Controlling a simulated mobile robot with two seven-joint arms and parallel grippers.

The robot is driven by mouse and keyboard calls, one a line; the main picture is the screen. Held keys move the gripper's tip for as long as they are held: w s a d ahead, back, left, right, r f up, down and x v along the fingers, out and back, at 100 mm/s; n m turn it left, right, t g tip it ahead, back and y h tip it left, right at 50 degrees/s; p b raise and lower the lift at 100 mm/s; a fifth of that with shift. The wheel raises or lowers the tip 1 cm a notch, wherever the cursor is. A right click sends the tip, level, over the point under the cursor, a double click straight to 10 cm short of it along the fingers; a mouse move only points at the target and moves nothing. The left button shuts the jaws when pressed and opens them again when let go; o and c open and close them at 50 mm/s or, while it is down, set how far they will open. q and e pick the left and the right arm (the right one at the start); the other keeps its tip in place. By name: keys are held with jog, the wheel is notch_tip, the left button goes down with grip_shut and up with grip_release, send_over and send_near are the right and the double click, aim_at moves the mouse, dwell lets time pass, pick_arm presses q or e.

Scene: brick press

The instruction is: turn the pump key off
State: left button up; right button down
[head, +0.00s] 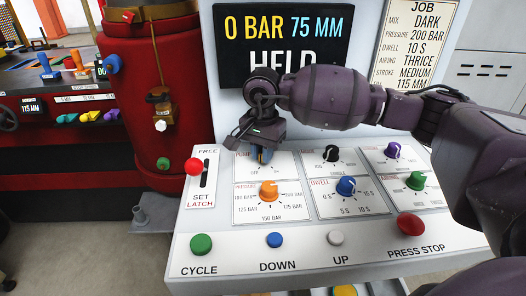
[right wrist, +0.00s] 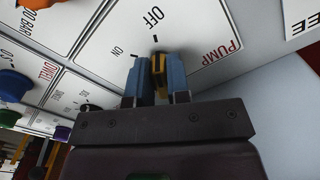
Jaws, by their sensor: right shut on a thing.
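The pump key (right wrist: 158,66) shows as a yellow piece between the blue fingers of my right gripper (right wrist: 159,78) in the right wrist view. My gripper is shut on it. The key sits on the white panel plate (right wrist: 185,30) marked PUMP, OFF and ON. Its visible end lies in line with the word OFF, and ON is off to its left. In the head view my right gripper (head: 262,154) reaches down to the pump plate at the panel's upper left and hides most of the key. My left gripper is not in view.
The orange knob (head: 268,191) sits just below the gripper, with black (head: 331,153) and blue (head: 346,187) knobs to the right. A red-knobbed lever (head: 194,167) stands left. The display (head: 283,45) reads 0 BAR, 75 MM, HELD.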

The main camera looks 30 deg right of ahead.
dwell(0.3)
jog(key=c, duration=1.1)
grip_release()
jog(key=shift+r, duration=0.15)
notch_tip(320, 180, up, 11)
jog(key=shift+f+p, duration=0.2)
jog(key=shift+p, duration=0.15)
